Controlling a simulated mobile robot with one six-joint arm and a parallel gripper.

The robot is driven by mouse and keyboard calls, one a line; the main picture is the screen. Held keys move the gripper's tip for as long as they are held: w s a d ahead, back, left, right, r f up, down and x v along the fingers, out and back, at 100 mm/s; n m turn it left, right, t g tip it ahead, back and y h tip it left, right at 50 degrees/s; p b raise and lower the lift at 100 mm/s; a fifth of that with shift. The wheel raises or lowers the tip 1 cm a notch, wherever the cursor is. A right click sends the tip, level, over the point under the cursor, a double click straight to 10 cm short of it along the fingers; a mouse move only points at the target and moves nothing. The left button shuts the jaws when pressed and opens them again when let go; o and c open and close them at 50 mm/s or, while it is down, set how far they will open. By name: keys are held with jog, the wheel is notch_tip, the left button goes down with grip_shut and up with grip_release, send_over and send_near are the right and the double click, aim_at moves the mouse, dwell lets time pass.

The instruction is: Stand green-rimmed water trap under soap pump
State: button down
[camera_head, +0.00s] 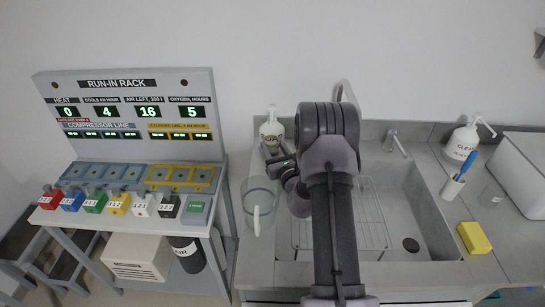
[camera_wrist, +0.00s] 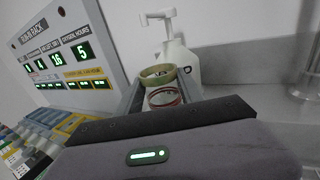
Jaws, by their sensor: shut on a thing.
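The green-rimmed water trap (camera_wrist: 158,73) is a small clear cup with an olive-green rim and a red band below it. It sits between the jaws of my gripper (camera_wrist: 161,88), which are shut on it. The soap pump (camera_wrist: 186,62), a white bottle with a spout pointing left, stands just beyond the trap in the wrist view. The trap covers part of its front, so I cannot tell the gap between them. In the head view the soap pump (camera_head: 271,130) stands at the back left of the counter, with my gripper (camera_head: 275,155) in front; the trap cannot be made out clearly there.
A clear jug (camera_head: 260,203) stands on the counter's left edge. The sink (camera_head: 405,210) with a wire rack lies right. A second pump bottle (camera_head: 462,140), a brush cup (camera_head: 452,186) and a yellow sponge (camera_head: 474,237) are farther right. The run-in rack (camera_head: 135,120) stands left.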

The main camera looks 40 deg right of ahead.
aim_at(274, 156)
notch_tip(274, 156, down, 4)
jog(key=shift+w+r+b, duration=0.1)
jog(key=shift+w+b, duration=0.05)
jog(key=shift+b, duration=0.9)
jog(key=shift+r, duration=0.2)
jog(key=c, duration=1.2)
grip_release()
jog(key=shift+f, duration=0.25)
jog(key=o, duration=0.5)
jog(key=shift+c, duration=0.2)
jog(key=shift+r, duration=0.15)
jog(key=shift+s+r+p, duration=0.1)
jog(key=shift+s+p, duration=0.15)
jog(key=shift+p, duration=0.05)
jog(key=p+v, duration=0.1)
jog(key=v, duration=1)
jog(key=shift+s+a, duration=0.15)
jog(key=shift+s, duration=0.1)
